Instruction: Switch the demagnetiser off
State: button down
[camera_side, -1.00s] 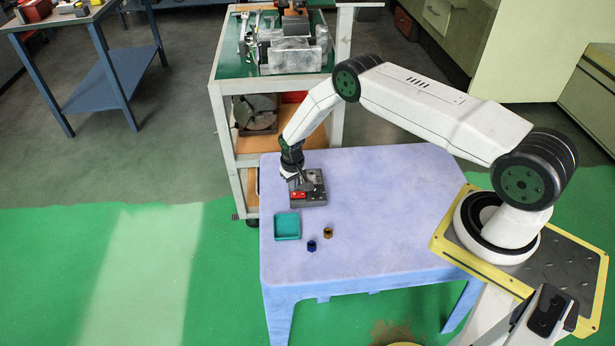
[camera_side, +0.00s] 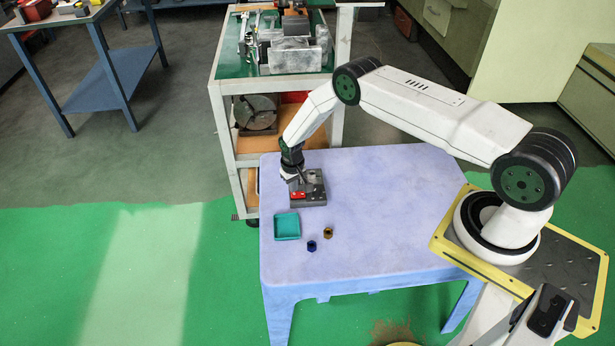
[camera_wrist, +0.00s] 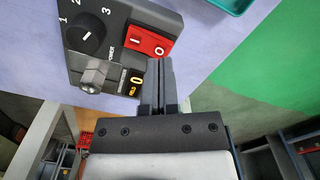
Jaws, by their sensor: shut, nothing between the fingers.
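The demagnetiser (camera_side: 315,190) is a dark grey box on the lilac table, near its far left edge. In the wrist view its body (camera_wrist: 72,68) carries a red rocker switch (camera_wrist: 148,40) marked I and O, a black dial (camera_wrist: 87,36) numbered 1 to 3, a metal knob (camera_wrist: 93,76) and a small black part with a yellow 0 (camera_wrist: 136,82). My gripper (camera_wrist: 160,64) is shut and empty, its tips close to the O end of the red rocker. I cannot tell whether they touch it, or which end is pressed in.
A teal tray (camera_side: 287,227) stands on the table in front of the demagnetiser. A blue nut-like piece (camera_side: 311,246) and a brown one (camera_side: 328,232) lie to its right. The right half of the table is clear. A tool cart (camera_side: 228,120) stands behind the table.

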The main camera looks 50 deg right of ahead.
jog(key=shift+f, duration=0.9)
dwell(0.8)
jog(key=shift+r, duration=3.5)
jog(key=shift+r, duration=0.1)
jog(key=shift+r, duration=0.2)
notch_tip(320, 180, up, 9)
send_over(294, 194)
jog(key=s+a, duration=0.1)
jog(key=a, duration=0.1)
jog(key=s+a+r+n+t, duration=0.1)
jog(key=s+r, duration=0.1)
jog(key=r, duration=0.3)
jog(key=s+a+r, duration=0.2)
jog(key=s+r, duration=0.1)
jog(key=r, duration=0.1)
jog(key=s+a+r+n, duration=0.1)
jog(key=s+r, duration=0.4)
jog(key=s, duration=0.3)
jog(key=s+a+r+n+t, duration=0.1)
jog(key=s+a+r, duration=0.1)
jog(key=s+r, duration=0.3)
jog(key=s, duration=0.4)
jog(key=shift+s+a+t, duration=0.2)
jog(key=shift+s+t, duration=0.1)
